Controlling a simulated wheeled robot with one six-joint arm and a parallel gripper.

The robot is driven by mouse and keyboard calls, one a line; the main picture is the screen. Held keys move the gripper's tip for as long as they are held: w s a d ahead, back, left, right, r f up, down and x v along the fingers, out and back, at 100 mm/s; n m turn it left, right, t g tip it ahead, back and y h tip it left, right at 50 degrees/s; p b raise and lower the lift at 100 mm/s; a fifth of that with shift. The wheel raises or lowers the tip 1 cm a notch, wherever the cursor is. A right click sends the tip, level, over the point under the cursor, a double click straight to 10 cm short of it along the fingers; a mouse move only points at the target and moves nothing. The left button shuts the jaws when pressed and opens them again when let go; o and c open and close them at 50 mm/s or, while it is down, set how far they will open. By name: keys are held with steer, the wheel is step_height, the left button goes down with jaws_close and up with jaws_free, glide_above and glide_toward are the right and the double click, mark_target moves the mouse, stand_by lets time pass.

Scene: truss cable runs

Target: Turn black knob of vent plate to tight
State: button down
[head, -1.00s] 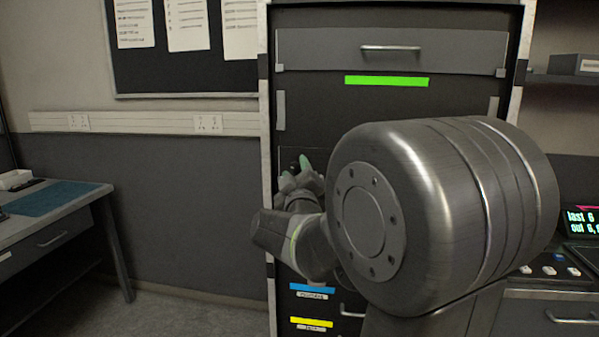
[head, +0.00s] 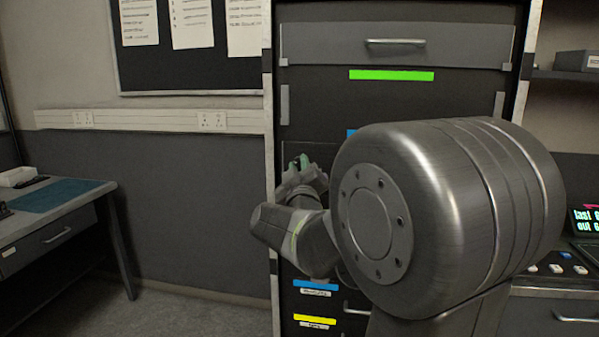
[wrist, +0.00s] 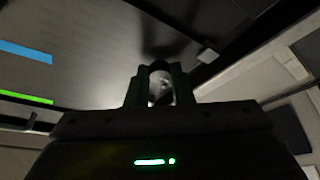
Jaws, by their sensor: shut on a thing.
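My gripper (head: 301,163) is at the left side of the dark cabinet front in the head view, with its greenish fingertips close together. In the wrist view my gripper (wrist: 160,88) is shut on the black knob (wrist: 159,71), whose dark end shows between the two fingers. A pale, shiny patch shows below it between the fingers. The vent plate (wrist: 110,55) seems to be the dark panel behind the knob; its outline is hard to make out. The knob's pointer or marks are hidden. In the head view my arm covers much of the panel.
The cabinet has a grey drawer (head: 340,46) with a handle at the top, a green label (head: 391,76), and blue (head: 316,285) and yellow (head: 314,319) labels low down. A desk (head: 55,212) stands at left, with free floor between. A display (head: 585,222) is at right.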

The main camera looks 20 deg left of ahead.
steer(key=m, duration=0.1)
steer(key=m+t+h+b, duration=0.1)
steer(key=m, duration=0.1)
steer(key=m+b, duration=0.1)
steer(key=m, duration=0.1)
steer(key=shift+a+f+t+h, duration=0.15)
steer(key=shift+f+t+h, duration=0.15)
steer(key=shift+h, duration=0.1)
steer(key=m+h, duration=0.1)
steer(key=m, duration=0.1)
steer(key=m+t+h+b, duration=0.1)
steer(key=m, duration=0.1)
steer(key=m+h+b, duration=0.1)
steer(key=m, duration=0.1)
steer(key=shift+s+a+r+m+h, duration=0.1)
steer(key=shift+a+m+h, duration=0.05)
steer(key=shift+m+h, duration=0.25)
steer(key=m+h, duration=0.1)
steer(key=m, duration=0.2)
steer(key=m+h, duration=0.2)
steer(key=m, duration=0.1)
steer(key=shift+a+r, duration=0.1)
steer(key=shift+a, duration=0.05)
steer(key=shift+a+r+m+h, duration=0.1)
steer(key=shift+m+h, duration=0.6)
steer(key=shift+m, duration=0.7)
steer(key=shift+m+h, duration=0.7)
steer(key=shift+m, duration=0.7)
steer(key=shift+g, duration=0.3)
